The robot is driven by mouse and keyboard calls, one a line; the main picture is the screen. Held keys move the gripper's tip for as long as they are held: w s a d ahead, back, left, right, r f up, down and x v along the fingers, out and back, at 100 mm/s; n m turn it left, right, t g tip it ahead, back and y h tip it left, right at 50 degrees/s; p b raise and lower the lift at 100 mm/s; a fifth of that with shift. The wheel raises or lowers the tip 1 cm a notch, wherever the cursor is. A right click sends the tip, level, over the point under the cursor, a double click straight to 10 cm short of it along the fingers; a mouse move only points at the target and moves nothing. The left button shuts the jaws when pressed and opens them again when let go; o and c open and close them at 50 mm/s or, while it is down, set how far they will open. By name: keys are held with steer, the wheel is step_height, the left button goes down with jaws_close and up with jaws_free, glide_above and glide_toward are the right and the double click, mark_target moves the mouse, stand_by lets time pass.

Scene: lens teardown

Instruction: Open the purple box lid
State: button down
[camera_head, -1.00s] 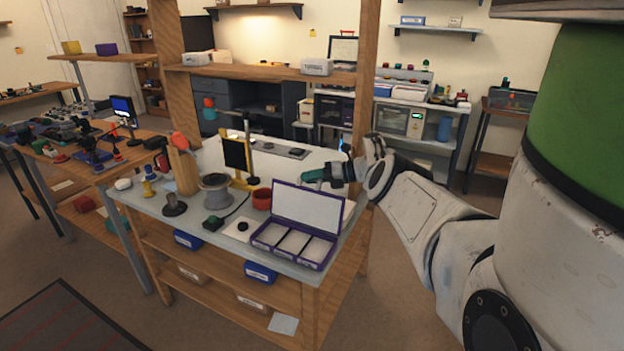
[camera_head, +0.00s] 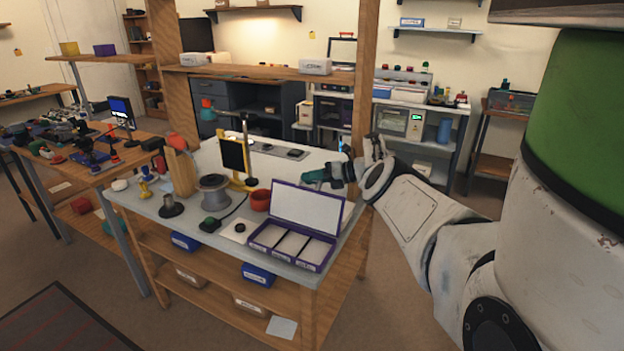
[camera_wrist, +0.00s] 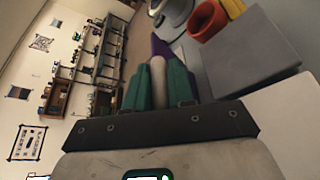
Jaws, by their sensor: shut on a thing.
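The purple box (camera_head: 262,246) stands at the front right corner of the workbench, with white-floored compartments showing. Its lid (camera_head: 306,208) is raised and tilted back, a pale inner panel framed in purple. My gripper (camera_head: 318,175) is at the lid's upper edge, partly behind it. In the wrist view, the green fingers of my gripper (camera_wrist: 157,72) are closed around a pale strip, with purple of the lid (camera_wrist: 159,44) just beyond the fingertips. The exact contact is hard to make out.
A red bowl (camera_head: 261,200), a grey spool (camera_head: 213,194) and a yellow-framed black panel (camera_head: 235,158) stand left of the box. A small black part on a white pad (camera_head: 239,228) lies close to its left side. A wooden post (camera_head: 364,95) rises behind my gripper.

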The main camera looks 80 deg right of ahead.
steer(key=shift+s+a+f, duration=0.1)
steer(key=shift+a+f, duration=0.05)
steer(key=shift+f, duration=0.15)
steer(key=c, duration=1.3)
jaws_free()
steer(key=shift+o, duration=1.2)
steer(key=shift+r, duration=0.2)
steer(key=shift+s+r+p, duration=0.25)
steer(key=shift+s+p, duration=0.1)
steer(key=p+v, duration=0.2)
steer(key=v, duration=0.8)
steer(key=shift+f, duration=0.15)
